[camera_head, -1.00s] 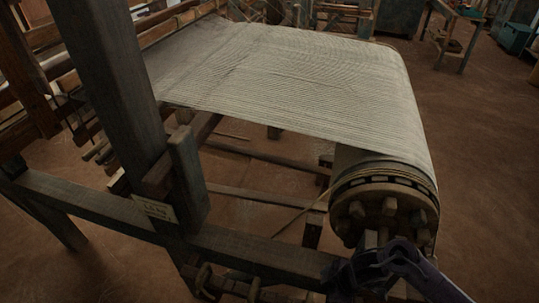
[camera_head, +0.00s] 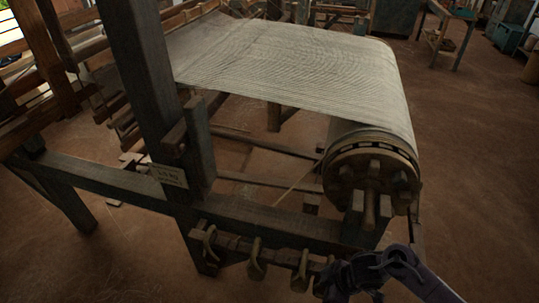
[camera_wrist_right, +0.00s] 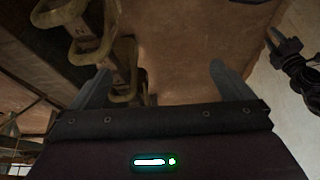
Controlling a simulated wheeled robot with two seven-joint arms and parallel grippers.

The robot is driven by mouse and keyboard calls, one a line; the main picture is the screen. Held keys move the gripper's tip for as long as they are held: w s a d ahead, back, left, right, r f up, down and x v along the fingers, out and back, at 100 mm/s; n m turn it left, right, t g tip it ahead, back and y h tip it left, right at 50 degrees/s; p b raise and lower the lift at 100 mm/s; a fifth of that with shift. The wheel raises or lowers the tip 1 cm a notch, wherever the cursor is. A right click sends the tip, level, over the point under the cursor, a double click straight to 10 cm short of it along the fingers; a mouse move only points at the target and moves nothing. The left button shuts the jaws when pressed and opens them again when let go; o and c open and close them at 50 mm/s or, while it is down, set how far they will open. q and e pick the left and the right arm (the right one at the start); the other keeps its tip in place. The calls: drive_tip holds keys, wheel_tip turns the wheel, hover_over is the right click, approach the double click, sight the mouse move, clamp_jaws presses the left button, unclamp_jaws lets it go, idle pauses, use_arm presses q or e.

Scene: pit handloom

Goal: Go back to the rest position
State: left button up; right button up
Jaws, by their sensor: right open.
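My right gripper (camera_head: 340,278) is at the lower right of the head view, just right of the row of wooden hooks on the loom's front rail. In the right wrist view my right gripper (camera_wrist_right: 160,78) has its two fingers wide apart with nothing between them. Wooden hooks (camera_wrist_right: 95,45) stand close by its left finger; whether they touch cannot be told. My left gripper does not show in the head view.
The loom's dark upright post (camera_head: 140,70) and lower beam (camera_head: 100,178) stand at the left. Pale cloth (camera_head: 290,65) runs to the round beam end (camera_head: 372,185), close above my right arm. The brown floor (camera_head: 480,190) at the right is clear.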

drive_tip(key=s+d+f+m+t+b, duration=0.1)
drive_tip(key=f+m+b, duration=0.1)
drive_tip(key=f, duration=0.6)
drive_tip(key=s+d+f+m+b, duration=0.1)
drive_tip(key=s+f+m+b, duration=0.15)
drive_tip(key=f, duration=0.55)
drive_tip(key=s+d+f+m+t+b, duration=0.1)
drive_tip(key=d+f+m, duration=0.15)
drive_tip(key=f, duration=0.55)
use_arm(q)
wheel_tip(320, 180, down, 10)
drive_tip(key=b, duration=0.3)
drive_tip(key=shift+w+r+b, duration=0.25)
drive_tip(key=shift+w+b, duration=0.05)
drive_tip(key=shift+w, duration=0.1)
use_arm(e)
drive_tip(key=s+d+f+m+g+h, duration=0.1)
drive_tip(key=s+d+f+m+h, duration=0.1)
drive_tip(key=s+f, duration=0.6)
drive_tip(key=s+d+f+m+g+h, duration=0.1)
drive_tip(key=s+f, duration=0.7)
drive_tip(key=s, duration=0.8)
drive_tip(key=shift+s+d+f+m+h, duration=0.15)
drive_tip(key=shift+s+d+m+h, duration=0.25)
drive_tip(key=shift+d+m+h, duration=0.3)
drive_tip(key=shift+a, duration=0.1)
